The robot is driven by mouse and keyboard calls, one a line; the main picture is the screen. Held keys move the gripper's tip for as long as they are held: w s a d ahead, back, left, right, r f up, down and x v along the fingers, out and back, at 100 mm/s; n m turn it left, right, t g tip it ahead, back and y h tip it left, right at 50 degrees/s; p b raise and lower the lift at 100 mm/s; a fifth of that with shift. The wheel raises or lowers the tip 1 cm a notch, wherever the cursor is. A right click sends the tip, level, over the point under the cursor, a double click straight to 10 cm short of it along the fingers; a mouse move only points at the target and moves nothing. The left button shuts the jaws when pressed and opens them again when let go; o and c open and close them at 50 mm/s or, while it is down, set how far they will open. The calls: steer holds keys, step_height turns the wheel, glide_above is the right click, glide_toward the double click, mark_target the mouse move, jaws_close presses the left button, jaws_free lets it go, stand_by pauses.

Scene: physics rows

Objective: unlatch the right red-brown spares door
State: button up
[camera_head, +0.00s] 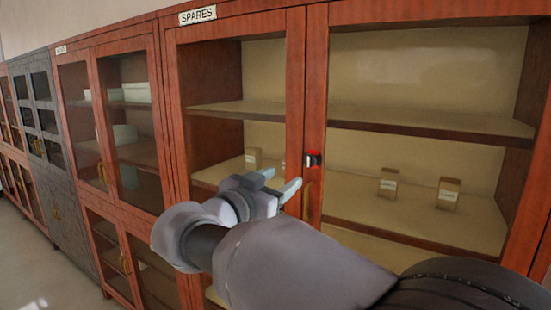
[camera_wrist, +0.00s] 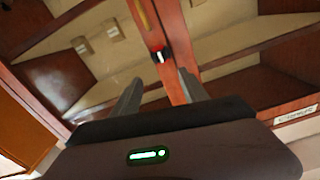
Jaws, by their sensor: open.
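The red-brown spares cabinet has two glazed doors, both looking shut. Its right door (camera_head: 316,90) meets the left door (camera_head: 296,80) at the middle stiles. A small dark latch with red and white marks (camera_head: 312,159) sits at this seam; it also shows in the wrist view (camera_wrist: 161,55). A brass handle (camera_head: 307,201) hangs below the latch, partly behind my gripper, and shows in the wrist view (camera_wrist: 144,14). My gripper (camera_head: 284,184) is open and empty, just left of and below the latch. In the wrist view its fingers (camera_wrist: 160,90) point towards the latch, apart from it.
A white SPARES label (camera_head: 198,15) is above the left door. Small boxes (camera_head: 388,186) stand on the shelf behind the glass. Another red-brown cabinet (camera_head: 110,120) and a grey cabinet (camera_head: 42,140) continue left. Floor (camera_head: 35,270) shows free at lower left.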

mark_target(308, 162)
steer(key=p+x, duration=0.1)
steer(key=x, duration=1.2)
steer(key=shift+w+f+p, duration=0.1)
steer(key=shift+w+p, duration=0.25)
steer(key=shift+d, duration=0.1)
jaws_close()
